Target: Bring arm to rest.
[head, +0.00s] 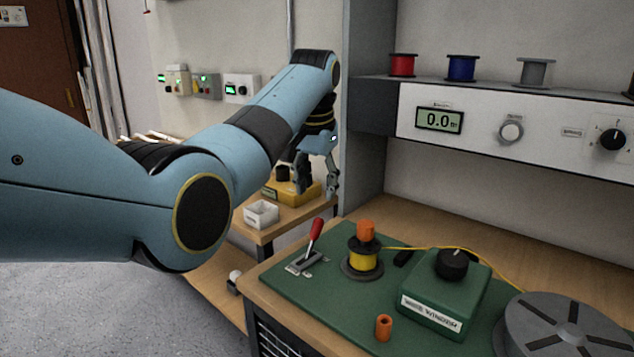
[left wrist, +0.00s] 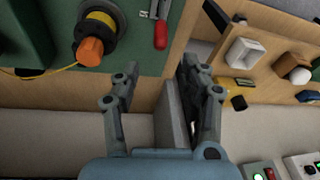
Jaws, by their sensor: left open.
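My left arm reaches across the head view from the left. Its left gripper (head: 318,182) hangs beyond the near bench, above a small side table (head: 280,215). The left wrist view shows the same gripper (left wrist: 160,85) with its two fingers apart and nothing held between them. Below the fingers there is the edge of a grey upright panel (left wrist: 174,120). My right gripper is in neither view.
The green mat (head: 290,285) bears a red-handled lever (head: 314,238), a yellow wire spool (head: 362,258) with an orange cap, and a green box (head: 446,295). A yellow device (head: 308,193) and white tray (head: 261,213) stand close to the gripper. A grey partition (head: 370,110) rises beside it.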

